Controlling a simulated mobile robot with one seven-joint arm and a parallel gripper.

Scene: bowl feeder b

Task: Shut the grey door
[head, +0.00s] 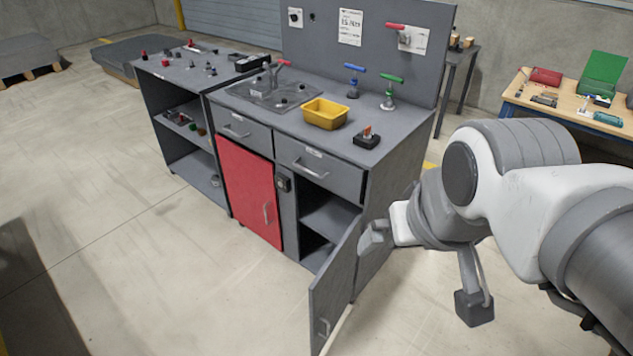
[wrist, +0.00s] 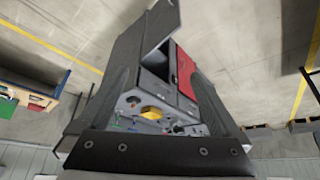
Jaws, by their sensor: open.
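The grey door (head: 333,290) stands wide open, swung out from the right side of the lower cabinet, with a handle (head: 323,328) near its free edge. Behind it the compartment with its shelf (head: 328,218) is exposed. In the wrist view, which is upside down, the door (wrist: 161,24) juts out at the top. My gripper (head: 370,240) is open and empty, near the upper hinge-side end of the door in the head view; I cannot tell the exact gap. Its two fingers spread wide in the wrist view (wrist: 166,95).
A red door (head: 250,197) beside the opening is shut, and the drawers (head: 318,175) above are shut. A yellow bin (head: 325,114) and a small dark switch box (head: 366,138) stand on the worktop. A wooden table (head: 570,112) is at the right. The floor (head: 190,270) in front is clear.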

